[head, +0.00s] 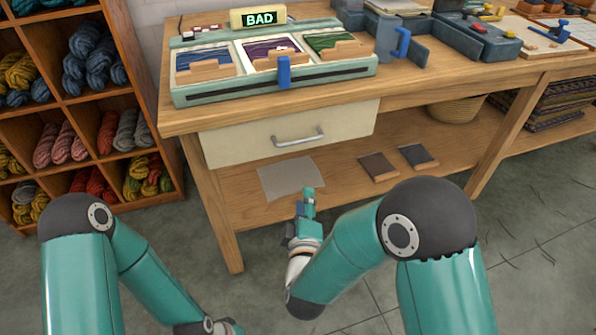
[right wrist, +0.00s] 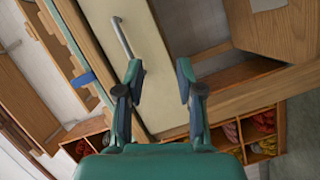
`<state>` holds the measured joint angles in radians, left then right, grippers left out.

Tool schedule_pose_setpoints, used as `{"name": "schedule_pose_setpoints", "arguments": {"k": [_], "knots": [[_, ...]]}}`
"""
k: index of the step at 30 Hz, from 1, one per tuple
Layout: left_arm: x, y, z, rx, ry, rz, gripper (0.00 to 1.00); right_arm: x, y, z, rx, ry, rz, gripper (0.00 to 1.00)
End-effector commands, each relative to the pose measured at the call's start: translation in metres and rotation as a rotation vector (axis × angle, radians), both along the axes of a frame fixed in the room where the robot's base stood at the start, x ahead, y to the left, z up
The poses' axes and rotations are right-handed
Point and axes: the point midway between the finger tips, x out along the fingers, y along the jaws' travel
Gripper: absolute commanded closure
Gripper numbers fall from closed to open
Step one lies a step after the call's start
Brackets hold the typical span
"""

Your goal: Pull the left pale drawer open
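The pale drawer (head: 238,146) sits under the bench top and looks shut, its front close beneath the top's edge. Its grey metal bar handle (head: 298,138) is right of the middle of the front. In the right wrist view the drawer front (right wrist: 160,35) runs between my fingers, and the handle (right wrist: 122,38) lies beyond the left fingertip. My right gripper (head: 308,192) is below and in front of the handle, apart from it. In the right wrist view it is open and empty (right wrist: 158,72). My left arm reaches the bottom edge; its gripper is cut off.
A grey sheet (head: 291,178) and two small boards lie on the lower shelf. Wool cubbies (head: 100,102) stand left.

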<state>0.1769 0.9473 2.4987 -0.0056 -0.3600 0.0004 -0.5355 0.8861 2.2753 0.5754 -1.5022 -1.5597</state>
Motion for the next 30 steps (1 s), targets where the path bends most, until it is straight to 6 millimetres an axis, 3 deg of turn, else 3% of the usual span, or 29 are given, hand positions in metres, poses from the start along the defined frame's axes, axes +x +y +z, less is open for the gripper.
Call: {"name": "schedule_pose_setpoints", "arguments": {"k": [1, 3, 8, 13, 20, 30], "knots": [[0.0, 0.0, -0.028, 0.0, -0.001, 0.0, 0.48, -0.003, 0.01, -0.006, -0.069, -0.071, -0.007, 0.63], [0.0, 0.0, -0.04, 0.0, -0.001, 0.0, 0.48, -0.008, 0.017, 0.004, -0.154, -0.144, -0.03, 0.63], [0.0, 0.0, -0.053, 0.0, -0.001, 0.0, 0.48, -0.016, 0.024, 0.021, -0.266, -0.235, -0.074, 0.63], [0.0, 0.0, -0.054, 0.0, -0.001, 0.0, 0.48, -0.009, 0.024, 0.029, -0.292, -0.252, -0.089, 0.63], [0.0, 0.0, -0.059, 0.0, -0.001, 0.0, 0.48, 0.028, 0.02, 0.034, -0.288, -0.252, -0.09, 0.63], [0.0, 0.0, -0.071, 0.0, -0.001, 0.0, 0.48, 0.1, 0.014, 0.046, -0.29, -0.252, -0.088, 0.63]]}}
